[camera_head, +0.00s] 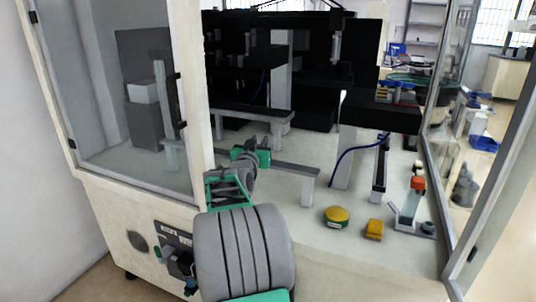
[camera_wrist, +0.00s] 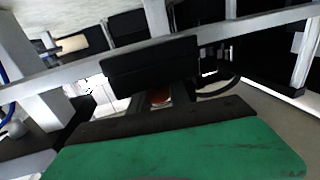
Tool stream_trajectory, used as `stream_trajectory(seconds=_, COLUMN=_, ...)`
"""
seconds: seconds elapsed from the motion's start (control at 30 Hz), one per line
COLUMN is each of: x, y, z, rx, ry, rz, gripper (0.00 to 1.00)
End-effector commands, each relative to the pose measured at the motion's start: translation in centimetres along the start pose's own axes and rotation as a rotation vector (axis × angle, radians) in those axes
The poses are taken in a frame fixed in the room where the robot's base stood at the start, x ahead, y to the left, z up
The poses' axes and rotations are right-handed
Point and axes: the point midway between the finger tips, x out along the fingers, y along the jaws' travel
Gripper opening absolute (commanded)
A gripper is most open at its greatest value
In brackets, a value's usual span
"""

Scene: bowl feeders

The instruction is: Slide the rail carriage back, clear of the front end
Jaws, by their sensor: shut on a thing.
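The grey rail (camera_head: 295,169) runs from behind my arm to a post at its right end, inside the machine; in the wrist view a grey bar (camera_wrist: 250,29) crosses the picture, likely this rail. My gripper (camera_head: 262,157), green and grey, is at the left part of the visible rail. In the wrist view its dark fingers are closed in. A small red part (camera_wrist: 160,97) shows between them, likely on the rail carriage. The carriage is mostly hidden by my gripper, and I cannot make out its outline.

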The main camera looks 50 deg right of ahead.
Motion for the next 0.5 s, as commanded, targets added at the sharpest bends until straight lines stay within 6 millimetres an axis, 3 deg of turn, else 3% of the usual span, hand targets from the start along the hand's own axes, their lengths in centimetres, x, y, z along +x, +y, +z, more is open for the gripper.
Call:
stream_trajectory(seconds=0.2, x=0.4, y=-2.4, z=0.2, rx=-0.002, ry=-0.003, rz=-0.002, gripper=0.0)
stream_trajectory(seconds=0.5, x=0.5, y=-2.9, z=0.1, rx=-0.002, ry=-0.002, rz=-0.004, gripper=0.0)
